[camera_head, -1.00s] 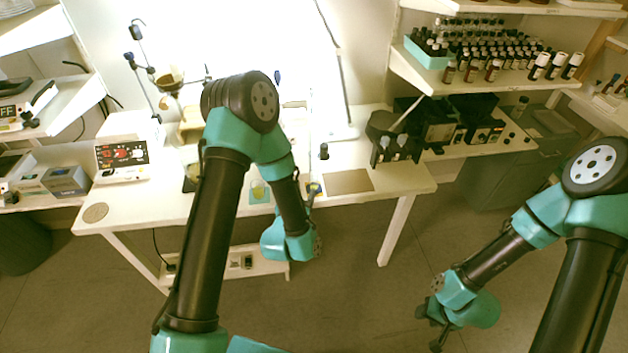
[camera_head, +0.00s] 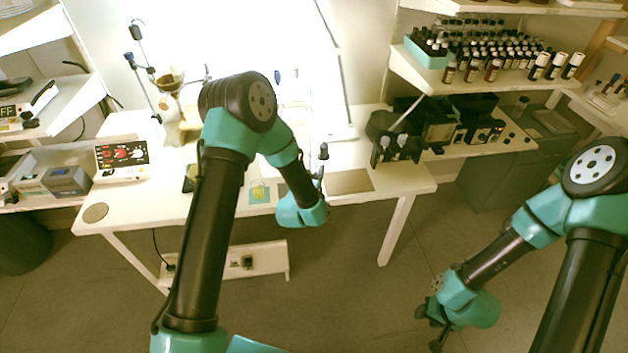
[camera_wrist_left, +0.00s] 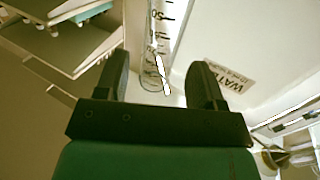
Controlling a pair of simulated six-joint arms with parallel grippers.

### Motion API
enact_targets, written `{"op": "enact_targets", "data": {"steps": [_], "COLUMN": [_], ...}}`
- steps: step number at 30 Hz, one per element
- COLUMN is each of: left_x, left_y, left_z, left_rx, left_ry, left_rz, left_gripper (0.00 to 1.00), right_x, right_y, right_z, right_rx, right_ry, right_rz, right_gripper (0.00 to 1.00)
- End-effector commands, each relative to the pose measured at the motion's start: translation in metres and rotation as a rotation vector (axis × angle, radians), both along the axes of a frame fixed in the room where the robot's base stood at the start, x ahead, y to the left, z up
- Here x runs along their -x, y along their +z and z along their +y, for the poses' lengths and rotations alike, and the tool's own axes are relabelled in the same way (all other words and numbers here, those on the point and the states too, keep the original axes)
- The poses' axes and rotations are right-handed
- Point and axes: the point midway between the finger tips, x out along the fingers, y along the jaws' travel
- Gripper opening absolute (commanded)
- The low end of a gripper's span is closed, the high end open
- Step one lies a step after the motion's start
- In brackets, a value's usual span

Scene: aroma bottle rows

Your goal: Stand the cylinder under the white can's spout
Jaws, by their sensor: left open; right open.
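In the left wrist view, a clear graduated cylinder (camera_wrist_left: 163,50) with dark scale marks stands ahead, between the lines of my two fingers. My left gripper (camera_wrist_left: 166,80) is open and nothing is clamped in it. To its right is a white surface with a label reading "WATER" (camera_wrist_left: 228,76), which looks like the white can; its spout is not clear to me. In the head view, my left gripper (camera_head: 319,180) is at the table's front, mostly hidden by its wrist, and glare washes out the area behind it. My right gripper (camera_head: 436,325) is open and empty, low over the floor at the right.
A small vessel with yellow contents (camera_head: 259,192) sits on a teal mat left of my left wrist. A flat brownish plate (camera_head: 349,181) lies to its right. Dark devices (camera_head: 395,140) stand further right. A display instrument (camera_head: 122,155) is at the left.

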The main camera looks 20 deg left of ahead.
Motion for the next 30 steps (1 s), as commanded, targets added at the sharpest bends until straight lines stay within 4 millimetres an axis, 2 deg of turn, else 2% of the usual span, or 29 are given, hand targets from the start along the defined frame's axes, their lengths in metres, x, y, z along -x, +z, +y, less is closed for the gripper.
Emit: {"op": "enact_targets", "data": {"steps": [5, 15, 30], "left_x": [-0.008, -0.049, -0.052], "left_y": [0.0, -0.001, -0.002], "left_z": [0.0, -0.001, -0.002], "left_rx": [0.0, 0.0, 0.0], "left_ry": [0.001, 0.001, 0.0], "left_rz": [-0.002, -0.002, 0.0], "left_gripper": [0.62, 0.62, 0.62], "right_x": [0.0, 0.0, 0.0], "right_y": [0.0, 0.0, 0.0], "right_z": [0.0, 0.0, 0.0], "right_rx": [0.0, 0.0, 0.0], "right_ry": [0.0, 0.0, 0.0], "right_rz": [0.0, 0.0, 0.0], "right_gripper": [0.43, 0.43, 0.43]}}
